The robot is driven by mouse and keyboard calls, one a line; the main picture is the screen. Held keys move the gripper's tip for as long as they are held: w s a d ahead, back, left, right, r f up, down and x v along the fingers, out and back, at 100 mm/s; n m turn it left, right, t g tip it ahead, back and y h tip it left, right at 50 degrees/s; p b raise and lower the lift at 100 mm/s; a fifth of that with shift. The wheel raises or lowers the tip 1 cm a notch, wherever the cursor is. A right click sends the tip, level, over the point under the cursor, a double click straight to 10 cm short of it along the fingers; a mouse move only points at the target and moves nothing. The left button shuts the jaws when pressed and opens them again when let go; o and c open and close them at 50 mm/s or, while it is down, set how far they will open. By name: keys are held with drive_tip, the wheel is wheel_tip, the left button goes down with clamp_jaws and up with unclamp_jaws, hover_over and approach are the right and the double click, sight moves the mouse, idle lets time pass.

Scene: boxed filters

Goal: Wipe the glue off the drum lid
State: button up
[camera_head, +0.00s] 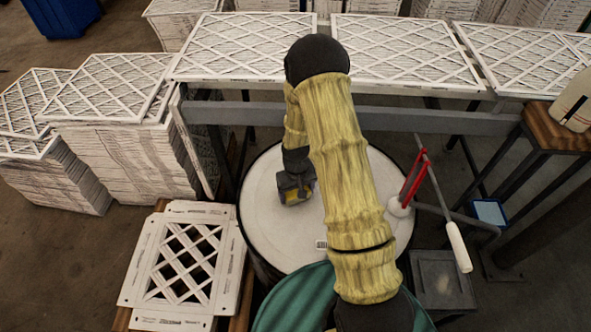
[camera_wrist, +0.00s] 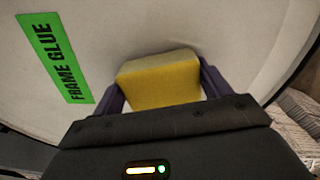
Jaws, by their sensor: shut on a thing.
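The white drum lid (camera_head: 268,225) is round and lies under my arm in the head view; it also fills much of the wrist view (camera_wrist: 130,35). My gripper (camera_head: 296,190) is over the lid's left-middle part. It is shut on a yellow sponge (camera_wrist: 160,80), which sits between the two purple fingers in the wrist view. A faint shadow lies along the sponge's far edge; I cannot tell whether it touches the lid. A green label (camera_wrist: 55,58) reading FRAME GLUE is left of the sponge. No glue patch is clearly visible; my arm hides part of the lid.
A red-handled tool (camera_head: 412,185) and a white roller (camera_head: 458,247) stand by the lid's right edge. A bench with white lattice filters (camera_head: 400,55) runs behind the drum. Stacked filters (camera_head: 125,150) stand left, a filter frame (camera_head: 185,262) lies front left.

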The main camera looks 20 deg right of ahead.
wheel_tip(320, 180, up, 4)
drive_tip(key=shift+w+f+p, duration=0.15)
drive_tip(key=shift+p, duration=0.95)
wheel_tip(320, 180, up, 2)
drive_tip(key=shift+w+r+p, duration=0.1)
drive_tip(key=shift+w+p, duration=0.05)
drive_tip(key=shift+p, duration=0.65)
drive_tip(key=shift+d+r+p, duration=0.1)
drive_tip(key=shift+r+p, duration=0.6)
drive_tip(key=shift+r, duration=0.4)
drive_tip(key=shift+f, duration=0.1)
drive_tip(key=shift+m, duration=0.8)
wheel_tip(320, 180, down, 6)
drive_tip(key=shift+f+b, duration=0.25)
drive_tip(key=shift+b, duration=0.8)
drive_tip(key=shift+r, duration=0.1)
